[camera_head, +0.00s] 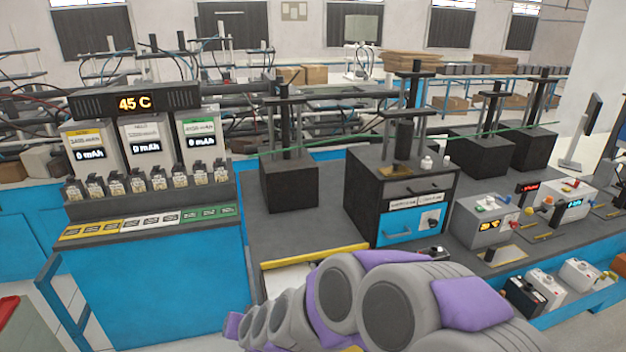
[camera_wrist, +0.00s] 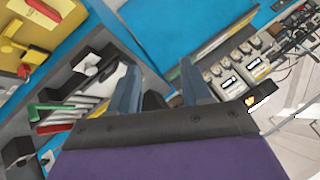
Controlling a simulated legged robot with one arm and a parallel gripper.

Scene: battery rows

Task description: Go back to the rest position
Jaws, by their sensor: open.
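My gripper (camera_wrist: 158,82) shows in the wrist view as two blue-grey fingers standing apart, with nothing seen between them. The purple and dark wrist body fills the bottom of that view. In the head view my grey and purple arm lies across the lower middle, in front of the workbench (camera_head: 320,222). The gripper's fingers cannot be made out there. The wrist view is strongly tilted.
A battery rack (camera_head: 150,192) with a "45 C" display (camera_head: 135,103) stands at left. A black and blue tester (camera_head: 402,190) stands at centre, with a dark press (camera_head: 288,182) beside it. Several battery boxes sit at right, including a grey one (camera_head: 484,222). A red-topped bin (camera_head: 8,309) is lower left.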

